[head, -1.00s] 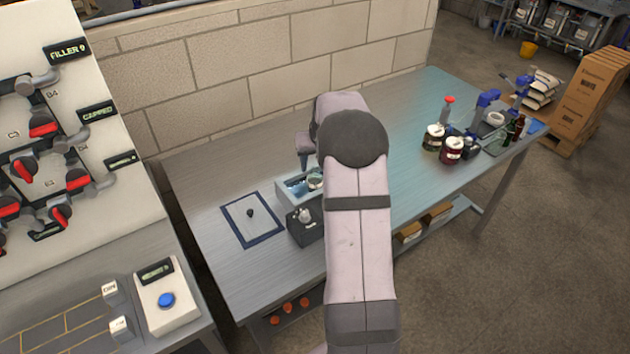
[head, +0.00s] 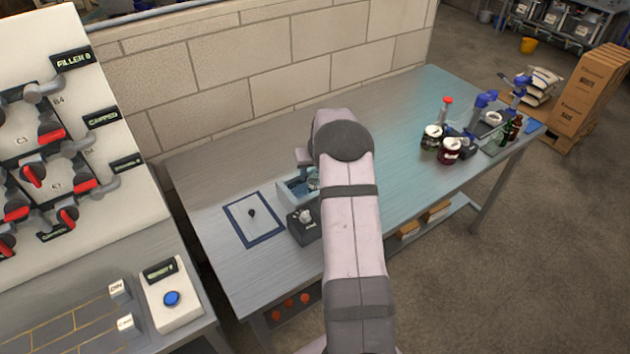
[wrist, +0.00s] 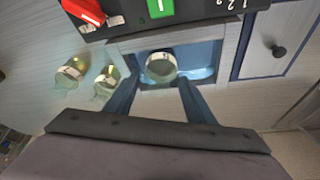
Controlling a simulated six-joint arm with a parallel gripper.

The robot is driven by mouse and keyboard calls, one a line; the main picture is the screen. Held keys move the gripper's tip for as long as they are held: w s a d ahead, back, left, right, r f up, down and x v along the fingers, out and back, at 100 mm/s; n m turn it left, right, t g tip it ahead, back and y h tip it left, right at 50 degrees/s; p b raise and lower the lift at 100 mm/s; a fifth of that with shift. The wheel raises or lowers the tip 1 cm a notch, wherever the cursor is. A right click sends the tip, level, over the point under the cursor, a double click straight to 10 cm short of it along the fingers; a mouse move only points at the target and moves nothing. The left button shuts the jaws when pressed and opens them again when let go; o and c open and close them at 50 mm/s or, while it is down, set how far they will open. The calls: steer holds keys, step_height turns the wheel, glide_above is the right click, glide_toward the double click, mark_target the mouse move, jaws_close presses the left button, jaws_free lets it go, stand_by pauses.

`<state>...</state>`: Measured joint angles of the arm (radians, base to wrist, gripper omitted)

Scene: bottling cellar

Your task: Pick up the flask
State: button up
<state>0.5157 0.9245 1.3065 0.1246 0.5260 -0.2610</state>
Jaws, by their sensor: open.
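In the wrist view, a rounded glass flask (wrist: 161,67) with a pale band and greenish contents sits in a grey open-topped basin (wrist: 228,50) with a blue inside. My gripper (wrist: 158,80) is open, its two dark blue fingers spread at the basin, with the flask between and just beyond the tips. I cannot tell whether a finger touches it. Two similar flasks, one (wrist: 70,73) farther left and one (wrist: 107,80) nearer, are on the table outside the basin. In the head view the basin (head: 286,193) is partly hidden by my arm, and my fingers are hidden.
A dark box (head: 303,228) with a green display and red switch adjoins the basin. A blue-bordered plate (head: 236,209) with a small black knob lies to its left. Jars (head: 449,151), bottles and blue-headed tools stand at the table's right. The table between is largely clear.

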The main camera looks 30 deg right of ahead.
steer(key=shift+w+f, duration=0.15)
steer(key=shift+f, duration=0.35)
steer(key=c, duration=0.9)
steer(key=shift+d+r, duration=0.1)
steer(key=shift+r, duration=0.1)
